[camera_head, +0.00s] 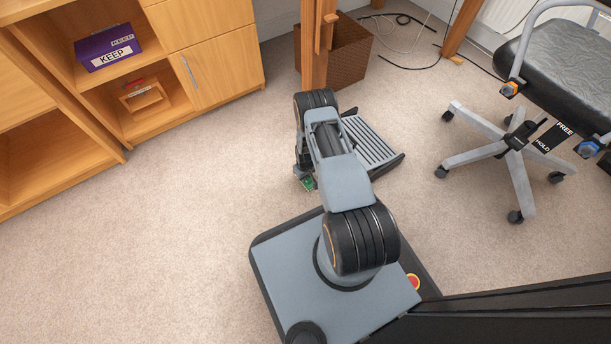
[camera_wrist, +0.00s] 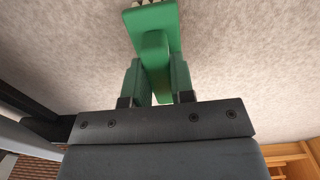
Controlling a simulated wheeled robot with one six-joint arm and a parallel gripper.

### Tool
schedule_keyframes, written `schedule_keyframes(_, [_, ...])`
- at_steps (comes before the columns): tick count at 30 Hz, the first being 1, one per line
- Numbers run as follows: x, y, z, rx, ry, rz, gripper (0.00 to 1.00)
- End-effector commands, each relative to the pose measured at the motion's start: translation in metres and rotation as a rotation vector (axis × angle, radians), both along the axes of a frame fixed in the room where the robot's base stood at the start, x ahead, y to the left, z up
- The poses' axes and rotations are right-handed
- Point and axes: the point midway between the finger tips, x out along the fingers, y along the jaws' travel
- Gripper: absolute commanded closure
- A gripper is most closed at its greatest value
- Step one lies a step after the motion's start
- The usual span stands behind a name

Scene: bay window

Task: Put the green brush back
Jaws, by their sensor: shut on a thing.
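The green brush (camera_wrist: 155,18) is between the fingers of my gripper (camera_wrist: 156,78) in the wrist view. Its handle runs up from between the fingers to a wider head at the top edge, where a little of the pale bristles shows. My gripper is shut on the handle. In the head view only a small bit of the green brush (camera_head: 309,184) shows beside my gripper (camera_head: 303,178), low over the carpet. My arm hides the rest.
A dark ridged tray (camera_head: 372,146) lies right of my arm. Behind stand a wooden post (camera_head: 314,60) and a brown basket (camera_head: 350,55). A wooden cabinet (camera_head: 215,65) with a purple box (camera_head: 107,47) is at left, an office chair (camera_head: 515,140) at right. The left carpet is clear.

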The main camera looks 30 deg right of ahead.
Motion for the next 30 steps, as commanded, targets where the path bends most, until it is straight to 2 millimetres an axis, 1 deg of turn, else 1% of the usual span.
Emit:
schedule_keyframes(11, [-0.0001, 0.0001, -0.0044, 0.000, 0.000, 0.000, 1.00])
schedule_keyframes(12, [0.0000, 0.0000, -0.0042, 0.000, 0.000, 0.000, 0.74])
schedule_keyframes(20, [0.0000, 0.0000, -0.0041, 0.000, 0.000, 0.000, 0.49])
schedule_keyframes(21, [0.0000, 0.0000, -0.0041, 0.000, 0.000, 0.000, 0.47])
schedule_keyframes(27, [0.0000, 0.0000, -0.0036, 0.000, 0.000, 0.000, 0.47])
schedule_keyframes(30, [0.0003, -0.0001, 0.0021, 0.000, -0.001, 0.000, 0.47])
